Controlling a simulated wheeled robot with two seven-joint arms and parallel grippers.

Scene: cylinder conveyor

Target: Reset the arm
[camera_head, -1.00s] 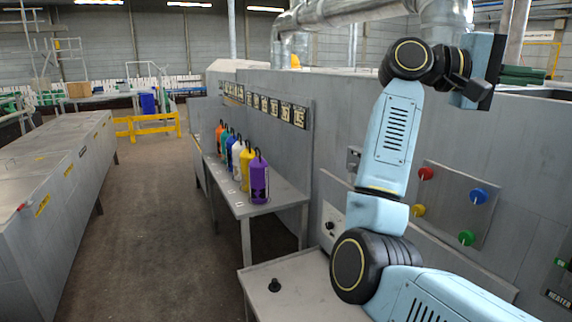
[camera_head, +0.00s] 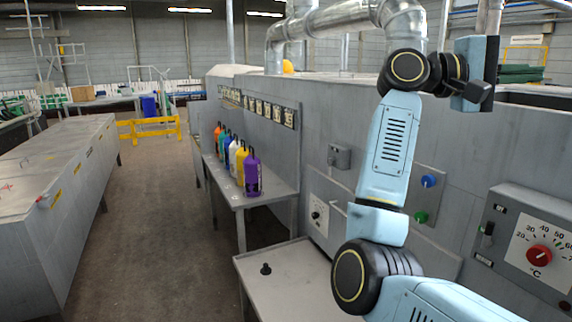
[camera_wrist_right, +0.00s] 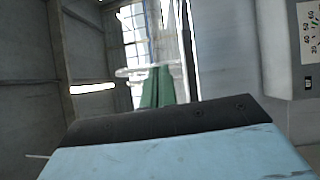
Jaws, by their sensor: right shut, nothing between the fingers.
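My right arm (camera_head: 388,150), light blue with black joints, rises from the lower right in the head view. It is bent at the elbow, with its wrist high in front of the grey machine wall. My right gripper (camera_head: 480,88) is at the top right, shut and empty, touching nothing that I can see. In the right wrist view, a light blue and black part of my own arm fills the bottom. The fingertips are not clear there. My left gripper is not in view.
Several coloured bottles (camera_head: 240,166) stand on a grey side table (camera_head: 268,198). A smaller table (camera_head: 290,272) holds a black knob (camera_head: 266,268). A temperature panel (camera_head: 525,242) with a red dial is at right. Blue (camera_head: 428,181) and green (camera_head: 420,217) buttons sit behind my arm. The left aisle is clear.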

